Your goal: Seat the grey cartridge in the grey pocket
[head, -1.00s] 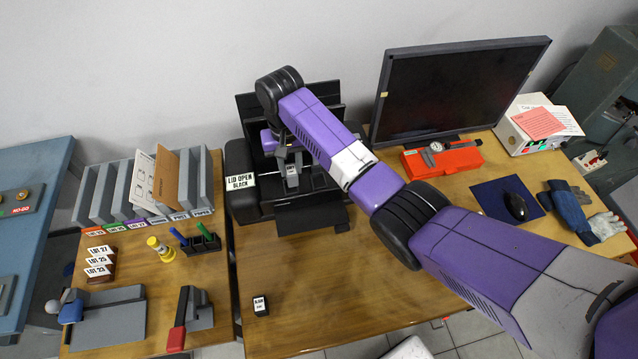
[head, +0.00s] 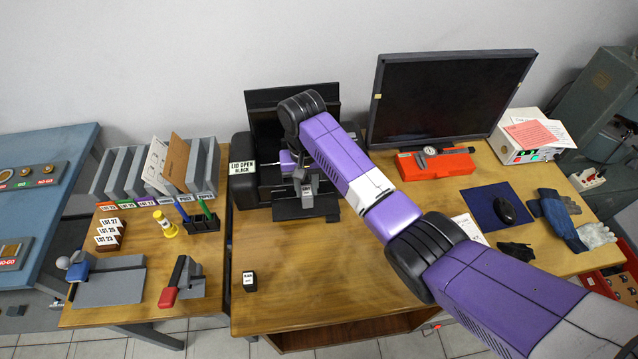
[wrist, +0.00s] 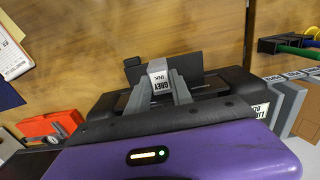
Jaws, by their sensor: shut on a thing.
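The grey cartridge (wrist: 158,70), with a white label reading GREY INK, is between the two grey fingers of my gripper (wrist: 166,90) in the wrist view. My gripper is shut on it. In the head view my gripper (head: 306,190) holds the cartridge (head: 309,184) over the front part of the open black printer (head: 243,190). The printer also shows in the wrist view (wrist: 235,82), below and behind the fingers. I cannot make out the grey pocket; my arm and gripper hide much of the printer's inside. I cannot tell whether the cartridge touches the printer.
A small black cartridge (head: 250,281) stands on the wooden table (head: 330,285), left of its clear front middle. A monitor (head: 450,95) and a red case with a caliper (head: 436,163) are right of the printer. Grey upright files (head: 123,172) stand left.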

